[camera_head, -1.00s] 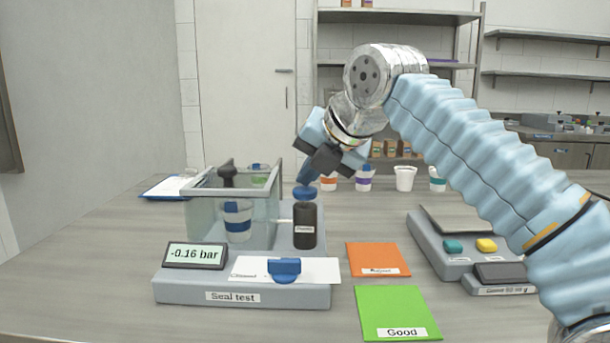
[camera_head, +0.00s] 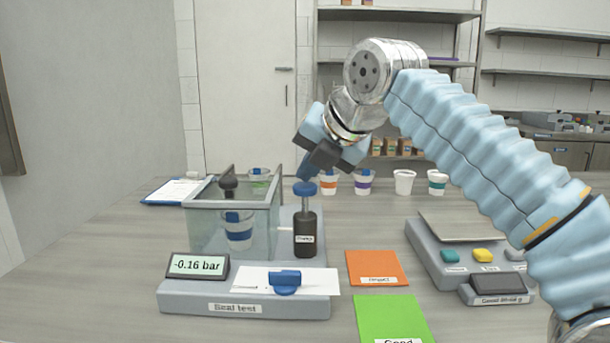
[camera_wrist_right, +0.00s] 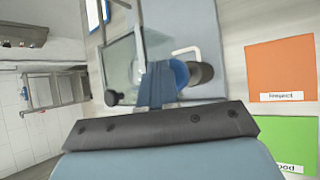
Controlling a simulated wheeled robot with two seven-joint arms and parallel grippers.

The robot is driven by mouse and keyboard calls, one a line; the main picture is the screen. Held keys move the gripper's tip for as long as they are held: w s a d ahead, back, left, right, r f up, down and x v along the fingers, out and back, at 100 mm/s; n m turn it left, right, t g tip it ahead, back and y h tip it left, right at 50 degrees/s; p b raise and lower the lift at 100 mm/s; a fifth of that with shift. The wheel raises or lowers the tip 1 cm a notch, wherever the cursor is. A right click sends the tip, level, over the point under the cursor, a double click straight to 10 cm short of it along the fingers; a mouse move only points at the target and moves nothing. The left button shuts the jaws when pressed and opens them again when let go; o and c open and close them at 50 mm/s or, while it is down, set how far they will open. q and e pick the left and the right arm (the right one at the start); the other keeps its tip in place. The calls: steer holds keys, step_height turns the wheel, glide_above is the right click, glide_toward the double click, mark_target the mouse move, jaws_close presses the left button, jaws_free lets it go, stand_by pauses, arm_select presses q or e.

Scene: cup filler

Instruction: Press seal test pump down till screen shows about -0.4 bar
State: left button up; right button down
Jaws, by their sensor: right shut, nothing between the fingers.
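The seal test pump has a dark body (camera_head: 305,238) and a blue knob (camera_head: 305,188) raised on a thin grey rod. It stands right of a clear chamber (camera_head: 193,225) holding a white cup with blue bands (camera_head: 238,232). The screen (camera_head: 199,265) reads -0.16 bar. My right gripper (camera_head: 307,174) is shut and empty, its tips pointing down at the top of the knob; I cannot tell whether they touch. In the right wrist view, the shut fingers (camera_wrist_right: 158,85) partly cover the blue knob (camera_wrist_right: 181,73). My left gripper is out of view.
A blue valve-like handle (camera_head: 285,282) sits on the seal test base (camera_head: 180,300). Orange (camera_head: 376,266) and green (camera_head: 392,318) mats lie to its right, then a scale (camera_head: 465,226). Several cups stand behind. A clipboard (camera_head: 165,192) lies at the back left.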

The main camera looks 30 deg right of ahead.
mark_target(309, 186)
steer(key=shift+r+p, duration=0.45)
steer(key=shift+r, duration=0.2)
step_height(309, 186, up, 3)
steer(key=p, duration=0.3)
steer(key=shift+r, duration=1)
stand_by(1.5)
